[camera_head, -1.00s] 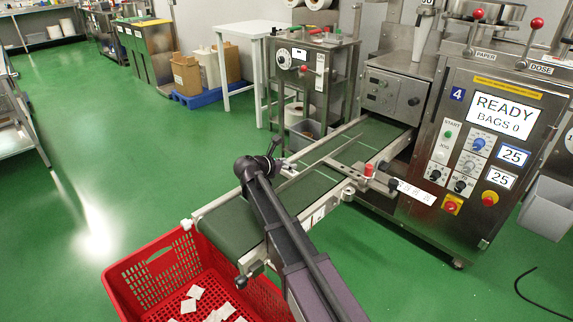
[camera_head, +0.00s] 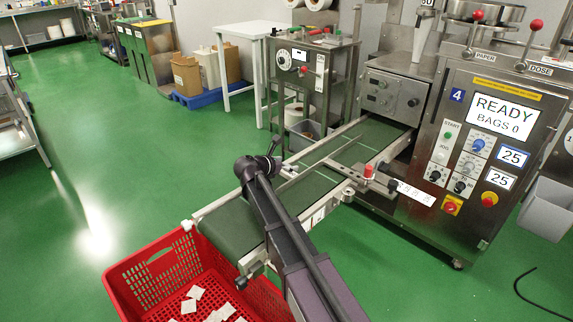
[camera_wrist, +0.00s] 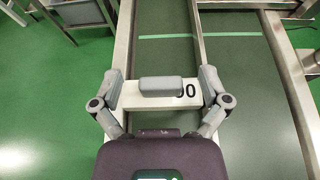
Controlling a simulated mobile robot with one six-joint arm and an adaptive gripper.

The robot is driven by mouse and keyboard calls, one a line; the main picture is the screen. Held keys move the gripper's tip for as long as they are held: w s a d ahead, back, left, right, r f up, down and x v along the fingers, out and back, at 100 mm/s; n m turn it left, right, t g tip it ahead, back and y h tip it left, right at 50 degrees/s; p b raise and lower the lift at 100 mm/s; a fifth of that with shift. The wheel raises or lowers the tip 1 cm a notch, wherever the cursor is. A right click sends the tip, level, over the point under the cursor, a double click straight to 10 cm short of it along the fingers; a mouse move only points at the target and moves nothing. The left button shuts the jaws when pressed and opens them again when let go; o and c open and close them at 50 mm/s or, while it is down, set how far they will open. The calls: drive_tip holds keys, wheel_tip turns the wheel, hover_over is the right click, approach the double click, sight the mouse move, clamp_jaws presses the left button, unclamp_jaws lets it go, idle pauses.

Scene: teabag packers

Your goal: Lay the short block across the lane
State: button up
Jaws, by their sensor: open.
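A white block (camera_wrist: 128,98) with a grey raised grip (camera_wrist: 168,86) on top shows in the wrist view. Black digits "00" show at its right end; the grip seems to cover the rest. It appears to lie across the lane (camera_wrist: 163,55) between the left rail and a bar along the belt. My gripper (camera_wrist: 160,82) is open, one finger near each end of the block, and the grip stands free between them. In the head view my gripper (camera_head: 288,171) is over the far side of the conveyor belt (camera_head: 228,222), and the block is not clear there.
A red crate (camera_head: 160,247) with several loose teabags stands below the belt's near end. A red-knobbed clamp (camera_head: 369,170) sits at the belt's right side. The packing machine (camera_head: 520,150) stands at right, its screen reading "READY BAGS 0". Green floor is open at left.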

sight(287, 165)
drive_tip(key=shift+r+p, duration=4.65)
drive_tip(key=shift+r, duration=0.15)
drive_tip(key=s+d+r+m+g+h+p, duration=0.1)
drive_tip(key=s+d+r+m+g+p, duration=0.1)
drive_tip(key=s+d+r+p, duration=0.3)
drive_tip(key=s+d+r+m+g+h+p, duration=0.1)
drive_tip(key=s+d+r+p, duration=0.4)
drive_tip(key=r+p, duration=0.7)
drive_tip(key=shift+s+d+r+m+g+h, duration=0.15)
drive_tip(key=shift+s+d+m+g+h, duration=0.25)
drive_tip(key=shift+s, duration=0.85)
drive_tip(key=shift+a, duration=0.1)
drive_tip(key=s+d+f+m+g+y+p, duration=0.2)
drive_tip(key=s+m+y, duration=0.4)
drive_tip(key=m, duration=0.5)
drive_tip(key=s+d+f+m+g+y+p, duration=0.2)
drive_tip(key=s+d+f+m+g+y, duration=0.1)
drive_tip(key=s+m, duration=0.8)
drive_tip(key=shift+d+f+m+g+y+p, duration=0.5)
drive_tip(key=shift+f+y, duration=0.5)
drive_tip(key=shift+y, duration=0.7)
drive_tip(key=shift+d, duration=0.1)
